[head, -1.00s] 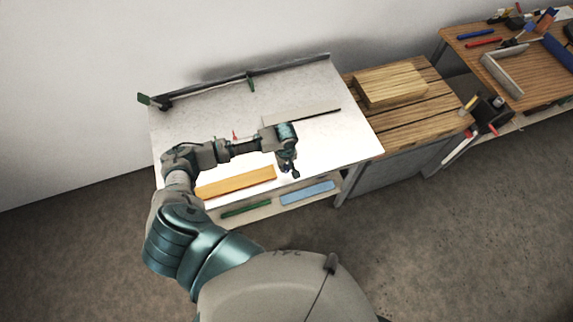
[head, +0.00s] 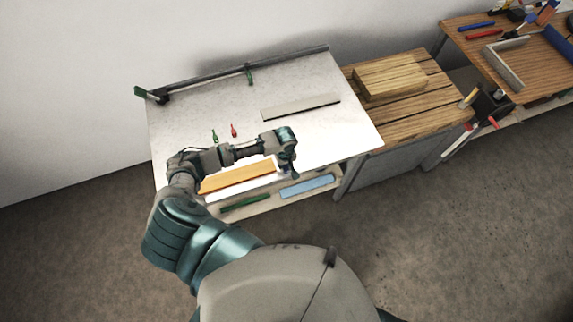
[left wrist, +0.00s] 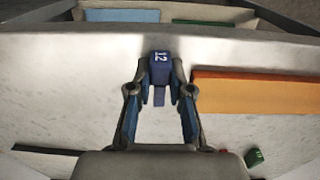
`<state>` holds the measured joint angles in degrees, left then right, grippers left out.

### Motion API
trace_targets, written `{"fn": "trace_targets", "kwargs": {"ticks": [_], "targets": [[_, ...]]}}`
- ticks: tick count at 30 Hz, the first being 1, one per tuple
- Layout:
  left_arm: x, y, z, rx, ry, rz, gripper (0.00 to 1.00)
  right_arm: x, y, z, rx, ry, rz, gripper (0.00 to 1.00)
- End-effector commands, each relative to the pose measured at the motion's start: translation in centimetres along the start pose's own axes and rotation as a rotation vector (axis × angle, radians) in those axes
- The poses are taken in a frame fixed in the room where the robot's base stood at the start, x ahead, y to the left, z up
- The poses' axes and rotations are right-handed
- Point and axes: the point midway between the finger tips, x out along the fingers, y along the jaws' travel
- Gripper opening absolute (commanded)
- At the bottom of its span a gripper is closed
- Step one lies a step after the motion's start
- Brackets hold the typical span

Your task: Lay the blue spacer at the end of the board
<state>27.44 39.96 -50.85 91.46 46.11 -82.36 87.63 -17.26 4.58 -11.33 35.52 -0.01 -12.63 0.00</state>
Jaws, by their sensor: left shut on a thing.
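The board (head: 237,178), an orange plank, lies on the white table near its front edge. It also shows in the left wrist view (left wrist: 255,92), at right. My left gripper (left wrist: 160,90) is shut on the blue spacer (left wrist: 158,70), a small dark blue block marked 12. In the head view my left gripper (head: 290,168) is just right of the board's right end, near the table's front edge. A gap separates spacer and board in the left wrist view. Whether the spacer touches the table, I cannot tell. My right gripper is not in view.
A small green piece (head: 214,136) and red piece (head: 234,131) stand behind the board. A grey strip (head: 300,107) lies farther back, before the rear rail (head: 215,80). A green bar (head: 245,202) and light blue bar (head: 307,186) lie on the lower front ledge. A wooden block (head: 390,78) is right.

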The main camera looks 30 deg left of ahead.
Motion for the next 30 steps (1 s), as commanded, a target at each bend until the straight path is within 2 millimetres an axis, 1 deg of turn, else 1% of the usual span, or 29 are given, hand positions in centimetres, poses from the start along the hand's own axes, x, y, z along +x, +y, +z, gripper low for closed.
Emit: {"fn": "trace_targets", "kwargs": {"ticks": [1,4,9,10,11,12,13,14,20,23,26,29,30], "targets": [[0.1,0.1,0.1,0.001,0.0,0.0,0.06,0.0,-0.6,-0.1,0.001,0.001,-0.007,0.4],[0.1,0.1,0.2,0.001,0.001,-0.002,0.06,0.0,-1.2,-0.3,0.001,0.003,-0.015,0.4],[0.1,0.3,0.3,0.001,0.002,-0.004,0.06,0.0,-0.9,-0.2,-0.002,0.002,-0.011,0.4],[0.1,0.3,0.3,0.001,0.002,-0.004,0.22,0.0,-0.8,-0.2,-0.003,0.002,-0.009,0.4],[0.1,0.3,0.3,0.001,0.002,-0.003,0.3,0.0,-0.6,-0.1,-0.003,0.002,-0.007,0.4],[0.1,0.2,0.3,0.001,0.002,-0.003,0.4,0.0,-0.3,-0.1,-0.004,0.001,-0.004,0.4],[0.1,0.2,0.3,0.001,0.001,-0.003,0.47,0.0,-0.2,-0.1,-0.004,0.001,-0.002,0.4],[0.1,0.2,0.2,0.001,0.001,-0.002,0.49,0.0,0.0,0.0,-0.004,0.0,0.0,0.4],[0.1,0.0,0.1,0.0,0.0,0.0,0.49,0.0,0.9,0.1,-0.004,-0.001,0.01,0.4],[0.0,0.0,0.0,0.0,-0.001,0.0,0.49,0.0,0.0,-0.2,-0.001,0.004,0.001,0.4],[-0.9,0.1,0.0,0.001,0.0,0.001,0.49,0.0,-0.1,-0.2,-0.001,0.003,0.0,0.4],[-2.7,0.2,0.1,0.001,0.002,0.002,0.49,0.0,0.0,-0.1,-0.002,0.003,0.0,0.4],[-3.5,0.3,0.1,0.001,0.003,0.002,0.49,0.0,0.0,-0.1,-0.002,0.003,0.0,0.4]]}}
